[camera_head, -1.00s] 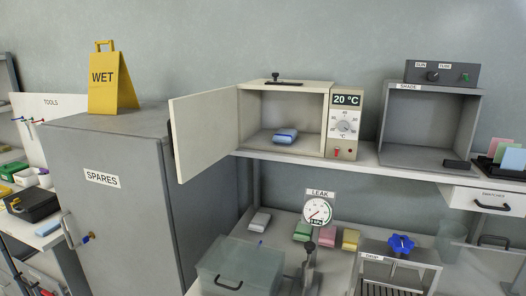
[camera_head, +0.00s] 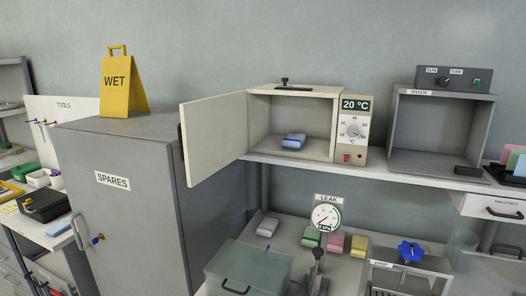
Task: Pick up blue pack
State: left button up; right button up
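A blue pack (camera_head: 293,141) lies on the floor of the small cream oven (camera_head: 290,90). The oven stands on the shelf, and its door (camera_head: 214,140) is swung wide open to the left. The oven display reads 20 °C. Neither of my grippers is in view. Another light blue item (camera_head: 62,227) lies on the bench at the left, beside the grey cabinet.
The tall grey SPARES cabinet (camera_head: 135,190) stands left of the oven, with a yellow WET sign (camera_head: 122,86) on top. The SHADE box (camera_head: 437,133) is on the shelf to the right. Below are white, green, pink and yellow packs, a LEAK gauge (camera_head: 326,217) and a lidded bin (camera_head: 247,268).

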aim_at(293, 140)
jog(key=i+j+z, duration=0.4)
jog(key=j, duration=0.55)
jog(key=i+j+z, duration=0.1)
jog(key=j+z, duration=0.25)
jog(key=j, duration=0.55)
jog(key=j+z, duration=0.4)
jog(key=j, duration=0.65)
